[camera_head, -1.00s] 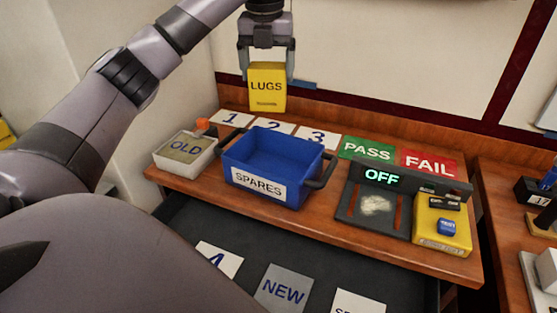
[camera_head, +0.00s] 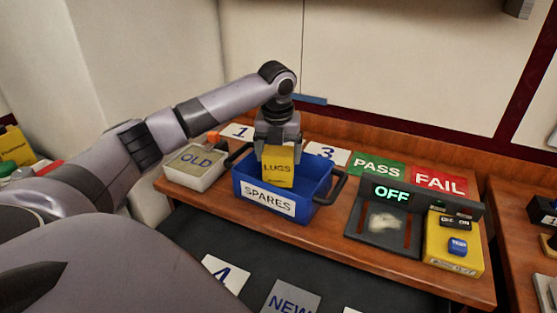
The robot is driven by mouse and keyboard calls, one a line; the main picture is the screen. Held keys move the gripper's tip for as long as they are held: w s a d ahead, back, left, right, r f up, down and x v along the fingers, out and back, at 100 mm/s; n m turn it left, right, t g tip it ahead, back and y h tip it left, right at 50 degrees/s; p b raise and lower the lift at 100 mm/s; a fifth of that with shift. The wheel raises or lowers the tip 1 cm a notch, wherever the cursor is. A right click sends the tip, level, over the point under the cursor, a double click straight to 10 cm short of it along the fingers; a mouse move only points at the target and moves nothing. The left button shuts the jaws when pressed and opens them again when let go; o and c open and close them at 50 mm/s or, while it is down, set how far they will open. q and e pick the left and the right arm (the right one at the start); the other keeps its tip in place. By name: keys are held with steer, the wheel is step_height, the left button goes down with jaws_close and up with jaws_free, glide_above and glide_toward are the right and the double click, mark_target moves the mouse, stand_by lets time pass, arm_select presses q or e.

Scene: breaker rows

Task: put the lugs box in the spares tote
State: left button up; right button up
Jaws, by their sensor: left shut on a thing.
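The yellow lugs box (camera_head: 277,170) is upright, its label facing me. My left gripper (camera_head: 278,150) is shut on its upper part. The box is at the mouth of the blue spares tote (camera_head: 318,205), overlapping its inside in the view. I cannot tell whether the box touches the tote's floor, because the front wall with the SPARES label hides the bottom of it. My right gripper is not in view.
A white OLD tray (camera_head: 195,170) stands left of the tote. Number cards (camera_head: 328,153) lie behind it. To the right are green PASS (camera_head: 378,166) and red FAIL (camera_head: 440,181) cards, a dark tester reading OFF (camera_head: 385,215) and a yellow switch unit (camera_head: 452,255).

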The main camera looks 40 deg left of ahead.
arm_select(q)
steer(key=shift+f, duration=1.2)
steer(key=o, duration=1.1)
steer(key=shift+f, duration=0.15)
steer(key=shift+c, duration=0.2)
steer(key=r, duration=0.4)
steer(key=s+r, duration=0.1)
steer(key=r, duration=0.3)
steer(key=d+r, duration=0.1)
steer(key=r, duration=0.3)
steer(key=shift+s+r, duration=0.1)
steer(key=shift+s, duration=0.15)
